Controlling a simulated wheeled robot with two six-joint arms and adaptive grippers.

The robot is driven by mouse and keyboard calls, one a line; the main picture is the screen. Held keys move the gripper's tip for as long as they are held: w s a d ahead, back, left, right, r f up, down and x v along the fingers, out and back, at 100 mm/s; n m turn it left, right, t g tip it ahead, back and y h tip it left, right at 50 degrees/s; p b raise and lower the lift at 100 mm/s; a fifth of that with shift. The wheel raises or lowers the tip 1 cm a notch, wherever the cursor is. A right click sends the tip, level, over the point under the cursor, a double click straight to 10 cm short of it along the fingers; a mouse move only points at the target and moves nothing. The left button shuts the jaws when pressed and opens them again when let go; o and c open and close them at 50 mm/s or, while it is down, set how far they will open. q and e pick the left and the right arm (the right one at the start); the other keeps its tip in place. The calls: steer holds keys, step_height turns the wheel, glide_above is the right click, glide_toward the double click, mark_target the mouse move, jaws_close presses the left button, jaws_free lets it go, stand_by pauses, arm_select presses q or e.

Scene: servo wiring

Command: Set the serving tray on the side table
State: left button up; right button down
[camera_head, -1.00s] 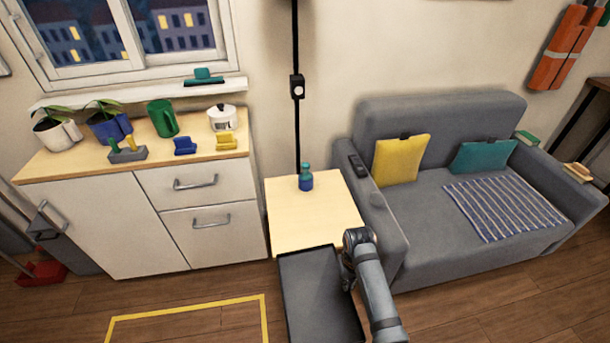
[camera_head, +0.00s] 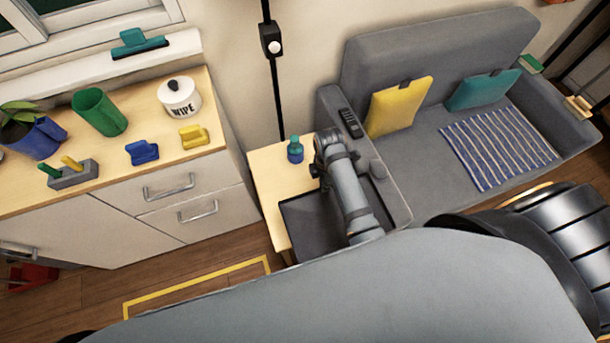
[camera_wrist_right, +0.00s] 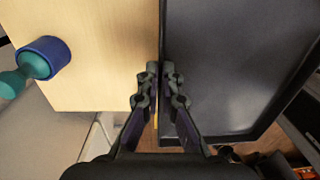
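The dark serving tray (camera_head: 300,216) is in the head view, over the front part of the light wooden side table (camera_head: 262,172). I cannot tell whether it touches the tabletop. My left gripper is out of view.
The grey sofa (camera_head: 400,190) is close on the right of the table, with a remote (camera_head: 350,122) on its armrest. A cabinet (camera_head: 150,195) stands to the left. My own large grey link covers the lower part of the head view.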

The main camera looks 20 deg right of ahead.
steer(key=w+a+f, duration=0.2)
steer(key=w+f, duration=0.1)
steer(key=w, duration=0.3)
steer(key=b, duration=0.3)
glide_above(306, 181)
step_height(306, 181, down, 5)
steer(key=shift+s+r, duration=0.15)
steer(key=f, duration=0.2)
steer(key=f+b, duration=0.1)
steer(key=f, duration=0.1)
steer(key=shift+w, duration=0.35)
steer(key=shift+r, duration=0.1)
steer(key=c, duration=1.5)
jaws_free()
steer(key=shift+s, duration=0.1)
